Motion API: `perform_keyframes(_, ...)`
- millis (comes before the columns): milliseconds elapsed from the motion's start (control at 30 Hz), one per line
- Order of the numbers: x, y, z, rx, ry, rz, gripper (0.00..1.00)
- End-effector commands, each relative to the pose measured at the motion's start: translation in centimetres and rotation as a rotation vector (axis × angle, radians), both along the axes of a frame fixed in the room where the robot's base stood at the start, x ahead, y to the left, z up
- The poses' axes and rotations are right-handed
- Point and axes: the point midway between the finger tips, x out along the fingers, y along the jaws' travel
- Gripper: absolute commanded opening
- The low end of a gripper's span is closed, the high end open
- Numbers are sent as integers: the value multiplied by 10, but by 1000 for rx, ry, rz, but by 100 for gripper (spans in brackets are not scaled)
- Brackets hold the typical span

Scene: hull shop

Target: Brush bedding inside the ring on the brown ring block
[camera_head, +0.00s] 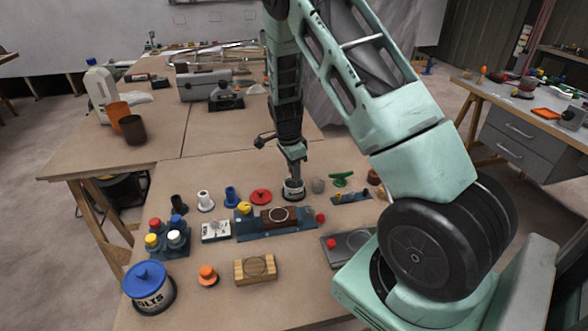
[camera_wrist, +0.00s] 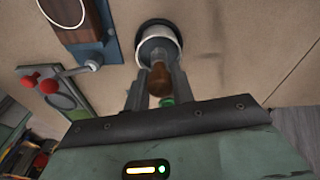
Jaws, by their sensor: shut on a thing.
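The brown ring block (camera_head: 281,222) sits in a blue fixture (camera_head: 248,234) at mid-table, with a pale ring on its top. Its edge and part of the ring (camera_wrist: 82,20) show at the top left of the wrist view. A pot with a white band (camera_head: 293,190) stands behind it, and the pot's rim shows in the wrist view (camera_wrist: 145,50). My gripper (camera_head: 295,157) is above the pot, shut on the brown handle of a brush (camera_wrist: 160,78). The brush's lower end is at or inside the pot; its bristles are hidden.
A light wooden ring block (camera_head: 243,272) and a grey plate with a red knob (camera_head: 360,238) lie in front. A blue-lidded tub (camera_head: 148,290) and a rack of coloured caps (camera_head: 155,245) stand at left. Small parts surround the fixture; bare tabletop lies at front centre.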

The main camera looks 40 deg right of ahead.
Motion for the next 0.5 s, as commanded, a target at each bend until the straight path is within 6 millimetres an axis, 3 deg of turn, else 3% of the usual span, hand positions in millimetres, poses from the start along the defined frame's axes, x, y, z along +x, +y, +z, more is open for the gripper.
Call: perform_keyframes(500,-1,0,37,1,2,0,2)
